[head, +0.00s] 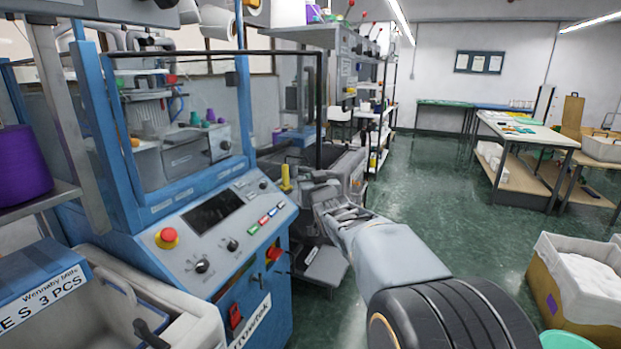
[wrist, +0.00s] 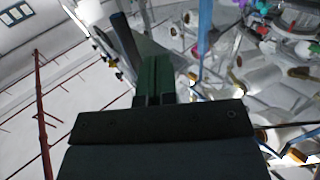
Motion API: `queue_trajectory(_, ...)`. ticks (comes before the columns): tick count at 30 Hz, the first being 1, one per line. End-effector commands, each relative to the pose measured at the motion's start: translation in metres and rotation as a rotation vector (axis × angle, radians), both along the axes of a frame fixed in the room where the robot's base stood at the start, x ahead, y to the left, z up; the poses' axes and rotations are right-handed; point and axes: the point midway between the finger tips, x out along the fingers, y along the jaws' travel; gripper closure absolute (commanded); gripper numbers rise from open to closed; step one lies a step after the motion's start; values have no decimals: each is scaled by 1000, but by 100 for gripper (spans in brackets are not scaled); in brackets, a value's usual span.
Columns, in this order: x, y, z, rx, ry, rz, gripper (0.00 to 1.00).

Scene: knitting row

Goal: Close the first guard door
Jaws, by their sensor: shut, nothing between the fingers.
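The first guard door (head: 275,100) is a clear panel in a thin black frame on the near blue knitting machine (head: 205,225). It stands swung out to the right, its black free edge upright in front of the aisle. My gripper (head: 306,186) is shut and empty, near the lower end of that edge. I cannot tell whether it touches the frame. In the wrist view the closed fingers (wrist: 154,88) point up the picture, and a dark slanted bar shows beyond them; I cannot tell whether it is the door's edge.
The control panel has a red stop button (head: 167,238). A yellow post (head: 285,178) stands close left of my gripper. More machines line the aisle behind. A crate of white material (head: 580,280) stands at right. The green floor between is clear.

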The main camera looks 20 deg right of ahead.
Motion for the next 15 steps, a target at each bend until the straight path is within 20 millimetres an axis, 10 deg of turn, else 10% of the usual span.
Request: queue_trajectory(15,18,-3,0,1,0,-1,100)
